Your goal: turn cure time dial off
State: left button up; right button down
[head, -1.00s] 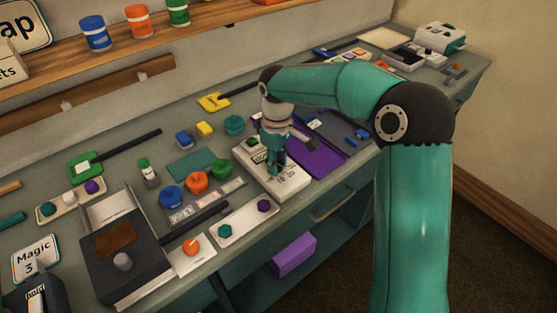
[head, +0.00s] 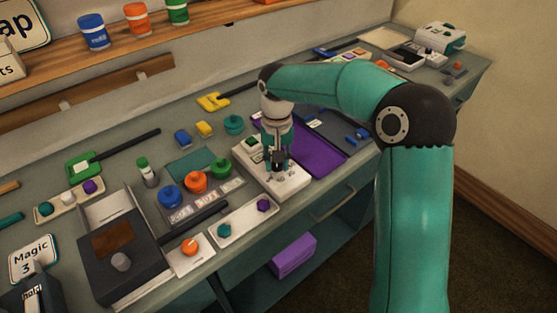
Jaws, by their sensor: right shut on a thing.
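A white control box (head: 291,186) stands on the bench near its front edge, with printed marks on top that are too small to read now. My right gripper (head: 279,164) points down over this box. Its fingers are shut on a dark knob, which I take for the cure time dial; the fingers hide most of it, so I cannot tell where its pointer stands. A small green button (head: 251,142) shows at the back of the box. My left gripper is not in view.
A purple tray (head: 318,157) lies just right of the box. Blue, orange (head: 196,181) and green jars stand to the left.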

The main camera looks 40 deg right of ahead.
jog(key=m, duration=0.6)
jog(key=shift+w+r+m+b, duration=0.1)
jog(key=shift+m+b, duration=0.2)
jog(key=shift+b, duration=0.05)
dwell(0.4)
jog(key=c, duration=0.8)
grip_release()
jog(key=shift+c, duration=0.2)
notch_tip(320, 180, up, 12)
